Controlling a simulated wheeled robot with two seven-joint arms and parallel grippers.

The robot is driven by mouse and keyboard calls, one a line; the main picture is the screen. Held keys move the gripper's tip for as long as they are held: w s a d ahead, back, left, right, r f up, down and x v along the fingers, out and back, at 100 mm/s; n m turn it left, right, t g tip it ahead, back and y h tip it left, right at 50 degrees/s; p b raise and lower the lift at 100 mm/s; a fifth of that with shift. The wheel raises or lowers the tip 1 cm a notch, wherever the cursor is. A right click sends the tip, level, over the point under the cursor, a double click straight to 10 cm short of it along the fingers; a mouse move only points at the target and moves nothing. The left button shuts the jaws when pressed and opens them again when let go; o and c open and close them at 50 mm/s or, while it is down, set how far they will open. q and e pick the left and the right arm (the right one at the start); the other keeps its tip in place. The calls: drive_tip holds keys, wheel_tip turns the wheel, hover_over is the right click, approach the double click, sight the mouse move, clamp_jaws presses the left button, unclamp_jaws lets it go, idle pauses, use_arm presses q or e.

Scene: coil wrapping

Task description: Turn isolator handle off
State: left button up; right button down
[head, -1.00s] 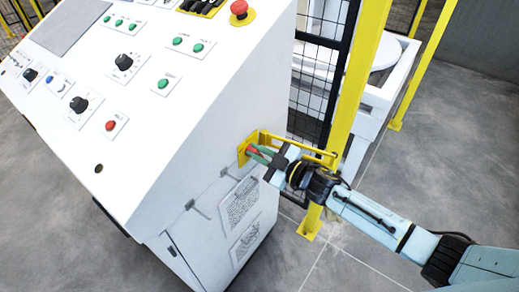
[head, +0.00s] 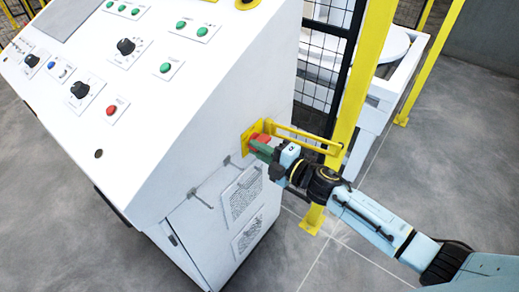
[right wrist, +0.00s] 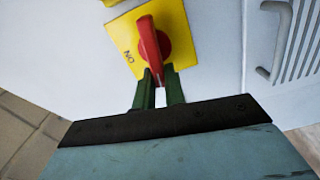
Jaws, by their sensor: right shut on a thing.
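The red isolator handle (right wrist: 150,45) sits on a yellow square plate (right wrist: 180,22) marked "ON". The plate is on the side of the white control cabinet. In the head view the red handle (head: 262,137) shows just above my right gripper's fingers. My right gripper (right wrist: 158,88) has its green fingers closed around the near end of the handle. In the head view the right gripper (head: 261,150) reaches the handle from the right. My left gripper is in neither view.
The white cabinet's sloped panel (head: 110,70) carries knobs and buttons. A yellow bar (head: 300,138) runs just behind my right gripper, near a yellow post (head: 350,90) and black mesh fence. A vented grille (head: 243,190) lies below the handle.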

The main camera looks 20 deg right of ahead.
drive_tip(key=shift+f+n, duration=0.25)
drive_tip(key=shift+n, duration=0.55)
drive_tip(key=shift+b, duration=0.3)
drive_tip(key=c, duration=1.5)
unclamp_jaws()
drive_tip(key=shift+o, duration=0.2)
drive_tip(key=shift+s, duration=0.15)
drive_tip(key=v, duration=1.3)
drive_tip(key=shift+d, duration=0.1)
